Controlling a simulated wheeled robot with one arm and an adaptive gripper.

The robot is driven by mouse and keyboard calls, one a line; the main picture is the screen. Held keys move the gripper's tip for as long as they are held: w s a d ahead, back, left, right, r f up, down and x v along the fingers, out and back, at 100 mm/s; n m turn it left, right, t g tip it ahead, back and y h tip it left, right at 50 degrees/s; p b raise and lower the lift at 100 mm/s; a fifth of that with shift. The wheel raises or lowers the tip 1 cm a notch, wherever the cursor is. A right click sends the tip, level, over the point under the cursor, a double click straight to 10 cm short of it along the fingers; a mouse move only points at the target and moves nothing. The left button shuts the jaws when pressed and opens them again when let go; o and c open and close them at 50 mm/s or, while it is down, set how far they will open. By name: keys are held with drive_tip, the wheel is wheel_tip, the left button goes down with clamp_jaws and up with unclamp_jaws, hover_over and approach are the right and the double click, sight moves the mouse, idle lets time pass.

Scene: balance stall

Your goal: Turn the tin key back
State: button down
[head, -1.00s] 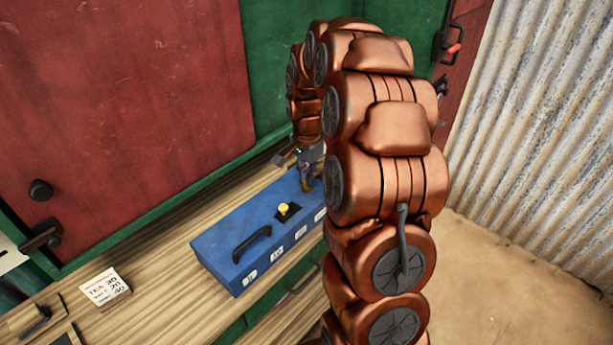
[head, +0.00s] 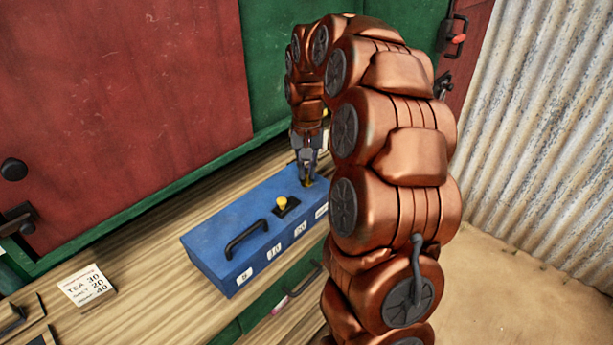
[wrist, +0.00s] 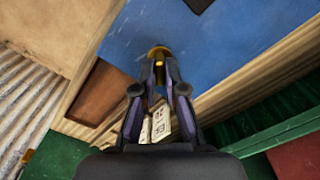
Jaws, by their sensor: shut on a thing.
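The blue tin (head: 232,219) lies on the wooden counter, with a black carrying handle and a yellow knob (head: 281,201) on a dark plate on its lid. My gripper (head: 307,180) points down at the tin's far right end. In the wrist view, its fingertips (wrist: 158,62) are closed together on a small brass-yellow key (wrist: 158,51) at the blue lid. The fingers hide most of the key, so its exact angle cannot be told.
A price card (head: 87,286) lies on the counter (head: 140,270) at left. The tin's front bears several white labels. A green drawer with a handle (head: 297,290) is below the counter edge. A red panel (head: 110,110) stands behind; corrugated metal (head: 545,130) is at right.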

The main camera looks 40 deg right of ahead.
sight(307, 172)
drive_tip(key=n+b, duration=0.1)
drive_tip(key=n, duration=0.3)
drive_tip(key=shift+f+n+b, duration=0.1)
drive_tip(key=shift+n+b, duration=0.2)
drive_tip(key=shift+b, duration=0.05)
drive_tip(key=n, duration=0.4)
drive_tip(key=shift+n, duration=0.3)
drive_tip(key=c, duration=1.2)
unclamp_jaws()
drive_tip(key=shift+c, duration=0.2)
drive_tip(key=shift+r, duration=0.25)
wheel_tip(307, 172, up, 12)
drive_tip(key=shift+f, duration=0.15)
